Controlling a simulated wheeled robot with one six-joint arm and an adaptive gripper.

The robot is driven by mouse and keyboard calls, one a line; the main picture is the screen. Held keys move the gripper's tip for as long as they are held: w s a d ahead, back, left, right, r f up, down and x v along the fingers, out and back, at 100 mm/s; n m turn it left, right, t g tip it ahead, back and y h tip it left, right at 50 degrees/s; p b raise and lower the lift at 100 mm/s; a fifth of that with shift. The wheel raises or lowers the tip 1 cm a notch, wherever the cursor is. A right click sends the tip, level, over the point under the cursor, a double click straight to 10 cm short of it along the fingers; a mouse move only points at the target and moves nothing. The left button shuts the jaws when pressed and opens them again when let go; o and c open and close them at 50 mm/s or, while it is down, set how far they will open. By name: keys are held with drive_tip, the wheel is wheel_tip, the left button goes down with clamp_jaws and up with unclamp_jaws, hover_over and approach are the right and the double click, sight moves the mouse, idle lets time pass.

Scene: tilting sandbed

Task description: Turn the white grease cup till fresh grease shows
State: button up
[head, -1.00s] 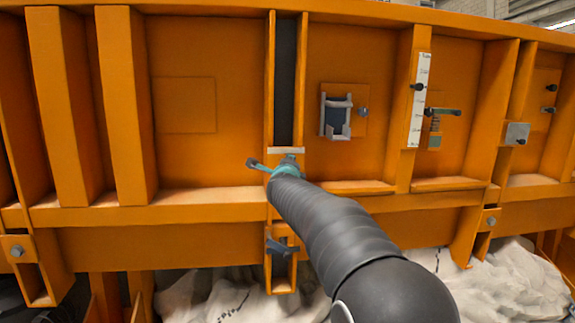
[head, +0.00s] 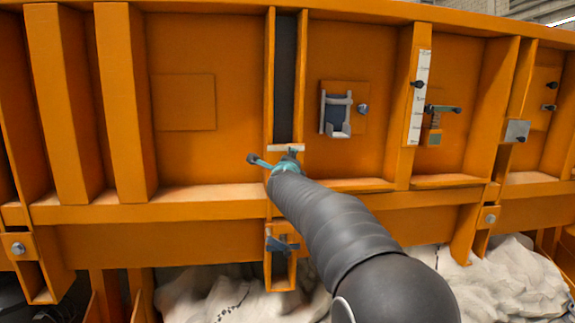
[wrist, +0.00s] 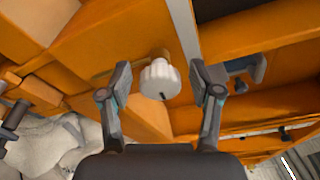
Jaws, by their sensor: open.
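The white grease cup (wrist: 160,79) shows in the wrist view as a ribbed white knob with a dark mark on its face. It sits on a short brass-coloured stem on the orange frame. My gripper (wrist: 160,82) is open, with one finger on each side of the cup and a gap on both sides. No fresh grease is visible. In the head view my gripper (head: 273,163) is in front of the orange wall below the dark vertical slot, and the cup is hidden there.
The orange ribbed wall (head: 182,100) fills the head view. To the right are a grey holder (head: 336,114), a white scale strip (head: 419,98) and a dark-handled lever (head: 443,109). Pale sand (head: 500,280) lies beneath.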

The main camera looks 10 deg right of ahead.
drive_tip(key=shift+s, duration=0.1)
drive_tip(key=v, duration=1.2)
drive_tip(key=shift+a, duration=0.1)
